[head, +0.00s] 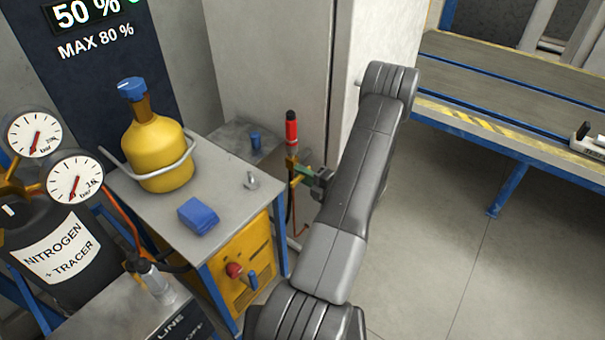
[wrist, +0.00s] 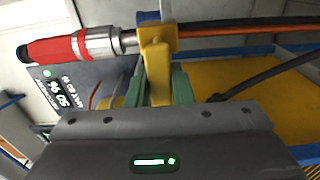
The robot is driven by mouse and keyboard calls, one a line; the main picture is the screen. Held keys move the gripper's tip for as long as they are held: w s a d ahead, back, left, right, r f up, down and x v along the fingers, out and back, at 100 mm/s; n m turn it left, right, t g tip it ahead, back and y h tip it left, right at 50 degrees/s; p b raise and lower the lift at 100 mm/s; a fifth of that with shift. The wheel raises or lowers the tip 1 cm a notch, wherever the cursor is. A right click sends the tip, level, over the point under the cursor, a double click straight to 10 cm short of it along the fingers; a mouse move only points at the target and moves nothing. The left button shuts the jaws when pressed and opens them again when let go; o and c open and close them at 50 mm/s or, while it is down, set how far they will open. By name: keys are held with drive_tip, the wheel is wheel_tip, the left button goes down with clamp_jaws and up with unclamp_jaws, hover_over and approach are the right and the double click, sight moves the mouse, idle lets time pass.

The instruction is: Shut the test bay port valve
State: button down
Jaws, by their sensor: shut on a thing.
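An orange hose (wrist: 240,30) runs from the valve. A pale cabinet (head: 270,65) stands behind. The floor (head: 440,240) at right is clear.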

idle(0.3)
drive_tip(key=c, duration=1.3)
unclamp_jaws()
drive_tip(key=shift+d, duration=0.1)
drive_tip(key=v, duration=1.3)
drive_tip(key=shift+s+d+b, duration=0.25)
drive_tip(key=shift+d+b, duration=0.05)
drive_tip(key=shift+b, duration=0.1)
drive_tip(key=x, duration=1.4)
drive_tip(key=shift+p, duration=0.4)
